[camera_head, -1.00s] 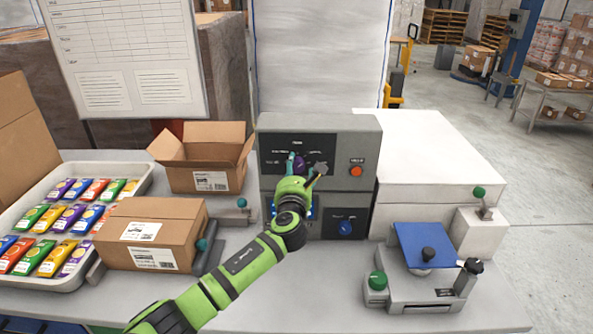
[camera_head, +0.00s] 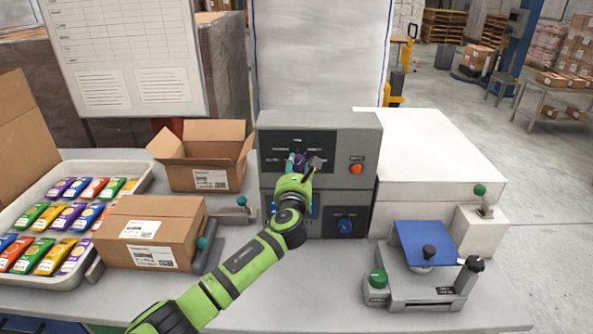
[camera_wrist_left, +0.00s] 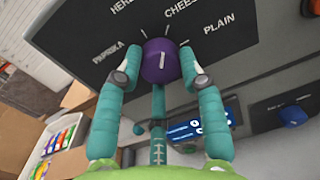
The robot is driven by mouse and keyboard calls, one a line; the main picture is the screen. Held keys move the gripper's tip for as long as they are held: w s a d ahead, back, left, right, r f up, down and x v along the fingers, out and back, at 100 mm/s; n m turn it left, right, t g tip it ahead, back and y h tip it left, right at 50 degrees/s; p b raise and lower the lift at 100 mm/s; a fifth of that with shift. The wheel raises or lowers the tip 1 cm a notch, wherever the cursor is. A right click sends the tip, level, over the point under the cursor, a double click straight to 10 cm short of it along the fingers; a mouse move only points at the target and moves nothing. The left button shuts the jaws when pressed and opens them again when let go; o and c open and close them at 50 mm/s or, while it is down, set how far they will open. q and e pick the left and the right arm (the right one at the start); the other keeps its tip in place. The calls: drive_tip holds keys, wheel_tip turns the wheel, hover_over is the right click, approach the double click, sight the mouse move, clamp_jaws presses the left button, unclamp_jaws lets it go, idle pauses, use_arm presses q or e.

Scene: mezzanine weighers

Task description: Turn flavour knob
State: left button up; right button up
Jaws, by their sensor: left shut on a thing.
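The flavour knob (camera_wrist_left: 161,62) is round and purple with a short white mark. It sits on a dark panel with PAPRIKA, CHEESE, PLAIN and a partly cut-off label around it. In the wrist view my left gripper (camera_wrist_left: 160,76) has one teal finger on each side of the knob, shut on it. In the head view the knob (camera_head: 299,161) shows as a small purple patch, mostly hidden by my left gripper (camera_head: 303,164). I cannot tell exactly which label the white mark points to. My right gripper is not in view.
The grey machine (camera_head: 348,190) also carries an orange button (camera_head: 356,169) and a blue knob (camera_head: 345,226). An open box (camera_head: 205,172) and a closed box (camera_head: 150,231) stand left, near a tray of sachets (camera_head: 137,180). A blue-plated device (camera_head: 424,245) is at right.

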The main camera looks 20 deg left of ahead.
use_arm(q)
drive_tip(key=n+b, duration=0.1)
drive_tip(key=n, duration=0.2)
drive_tip(key=shift+f+n+b, duration=0.3)
drive_tip(key=shift+b, duration=0.1)
drive_tip(key=n+b, duration=0.2)
drive_tip(key=n, duration=0.1)
drive_tip(key=shift+d+n, duration=0.1)
drive_tip(key=shift+n, duration=0.3)
drive_tip(key=n+b, duration=0.3)
drive_tip(key=n, duration=0.3)
drive_tip(key=shift+n+y+b, duration=0.3)
drive_tip(key=shift+y+b, duration=0.05)
drive_tip(key=shift+y, duration=0.05)
drive_tip(key=n+b, duration=0.2)
drive_tip(key=n, duration=0.1)
drive_tip(key=shift+d+n, duration=0.1)
drive_tip(key=shift+n, duration=0.3)
drive_tip(key=n+b, duration=0.2)
drive_tip(key=n, duration=0.1)
drive_tip(key=shift+n+y, duration=0.3)
drive_tip(key=shift+n, duration=0.1)
drive_tip(key=n+b, duration=0.1)
drive_tip(key=n, duration=0.2)
drive_tip(key=shift+r+n+b, duration=0.2)
drive_tip(key=shift+n+b, duration=0.1)
drive_tip(key=shift+b, duration=0.1)
drive_tip(key=shift+r+n, duration=0.1)
drive_tip(key=shift+n, duration=0.4)
drive_tip(key=shift+r, duration=0.1)
